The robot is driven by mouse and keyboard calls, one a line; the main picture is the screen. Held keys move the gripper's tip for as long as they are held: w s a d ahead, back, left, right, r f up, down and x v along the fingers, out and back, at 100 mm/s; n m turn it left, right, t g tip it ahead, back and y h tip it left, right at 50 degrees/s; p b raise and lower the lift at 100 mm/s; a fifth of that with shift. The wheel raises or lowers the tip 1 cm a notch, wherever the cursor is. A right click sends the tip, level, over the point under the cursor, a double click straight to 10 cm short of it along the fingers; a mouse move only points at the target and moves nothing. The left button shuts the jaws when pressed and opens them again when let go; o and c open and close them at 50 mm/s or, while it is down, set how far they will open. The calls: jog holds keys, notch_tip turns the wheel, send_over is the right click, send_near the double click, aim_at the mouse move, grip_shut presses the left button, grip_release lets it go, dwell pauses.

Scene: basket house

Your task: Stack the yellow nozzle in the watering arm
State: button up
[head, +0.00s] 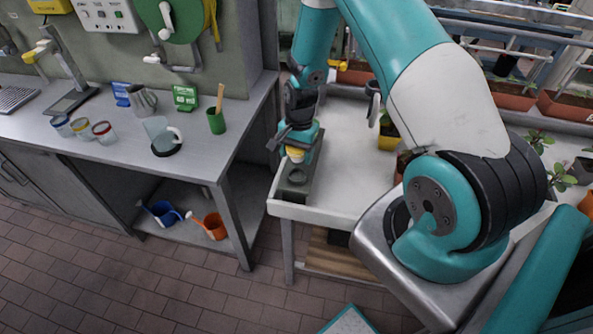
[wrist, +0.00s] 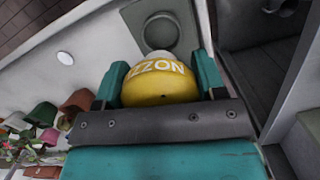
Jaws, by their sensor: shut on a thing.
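The yellow nozzle (wrist: 160,82) is a rounded yellow piece with white lettering and a pale tip. My gripper (head: 294,145) is shut on it, with one teal finger on each side in the wrist view. In the head view the nozzle (head: 295,154) shows just below the fingers. A long grey block with a round socket (head: 297,177) lies on the left end of the white table and looks like the watering arm. The nozzle is above or beside the socket. In the wrist view the socket (wrist: 160,29) is partly hidden behind the nozzle's tip; contact cannot be told.
The white table (head: 335,190) has a raised rim and bare room right of the block. Potted plants (head: 388,130) stand farther right. A grey workbench (head: 110,160) on the left holds jars, a jug and a green cup (head: 216,121). A gap separates bench and table.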

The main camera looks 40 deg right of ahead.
notch_tip(320, 180, up, 12)
jog(key=shift+f+b, duration=0.1)
jog(key=shift+b, duration=1.05)
jog(key=s+a+f+n+b, duration=0.2)
jog(key=a+f+n, duration=0.2)
jog(key=f+n, duration=0.2)
jog(key=s+a+f+n+h+b, duration=0.1)
jog(key=s+a+f+n+b, duration=0.1)
jog(key=f+n, duration=0.4)
notch_tip(320, 180, down, 4)
jog(key=shift+a+n+g, duration=0.3)
jog(key=shift+a+g, duration=0.1)
jog(key=shift+a, duration=0.5)
